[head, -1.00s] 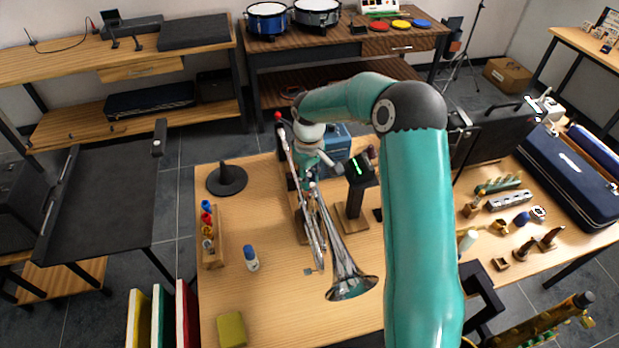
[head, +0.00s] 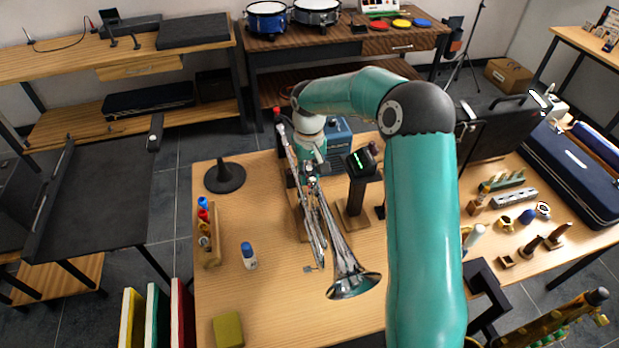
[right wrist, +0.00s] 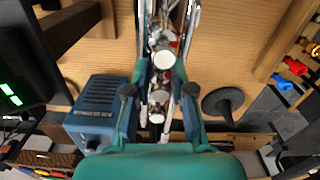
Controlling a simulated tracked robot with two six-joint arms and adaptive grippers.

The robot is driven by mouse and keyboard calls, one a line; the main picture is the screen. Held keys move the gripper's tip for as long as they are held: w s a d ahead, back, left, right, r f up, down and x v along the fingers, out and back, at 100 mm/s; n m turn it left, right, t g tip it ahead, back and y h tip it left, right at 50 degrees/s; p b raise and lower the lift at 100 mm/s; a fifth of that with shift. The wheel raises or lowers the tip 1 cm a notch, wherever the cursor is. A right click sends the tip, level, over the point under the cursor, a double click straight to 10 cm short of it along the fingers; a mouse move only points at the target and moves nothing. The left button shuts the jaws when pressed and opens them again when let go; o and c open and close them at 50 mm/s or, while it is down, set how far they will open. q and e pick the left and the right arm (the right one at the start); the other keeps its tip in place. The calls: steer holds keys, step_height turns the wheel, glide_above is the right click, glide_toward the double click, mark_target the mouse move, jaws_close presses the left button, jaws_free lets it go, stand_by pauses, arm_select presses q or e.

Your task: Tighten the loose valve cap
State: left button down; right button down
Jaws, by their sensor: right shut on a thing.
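A silver trumpet (head: 353,284) rests on a wooden-based stand on the work table, its bell toward the front. Its valve section is partly hidden under my right gripper (head: 313,168), which points down on it from above. In the right wrist view my right gripper (right wrist: 163,66) has its teal fingers on both sides of a round, pale valve cap (right wrist: 163,59) and is shut on it. Another round valve cap (right wrist: 160,97) shows between the fingers, nearer the palm. I cannot tell from the picture how far the gripped cap is screwed down. My left gripper is not in view.
A blue box (head: 338,138) and a post with a green-lit display (head: 361,160) stand close to the gripper. A black cone stand (head: 225,177), a bottle rack (head: 208,240), a blue-capped bottle (head: 249,256) and a yellow block (head: 228,330) lie left.

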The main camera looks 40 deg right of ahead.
steer(key=shift+m+b, duration=1)
steer(key=shift+m, duration=1.2)
steer(key=c, duration=1)
jaws_free()
step_height(320, 180, up, 12)
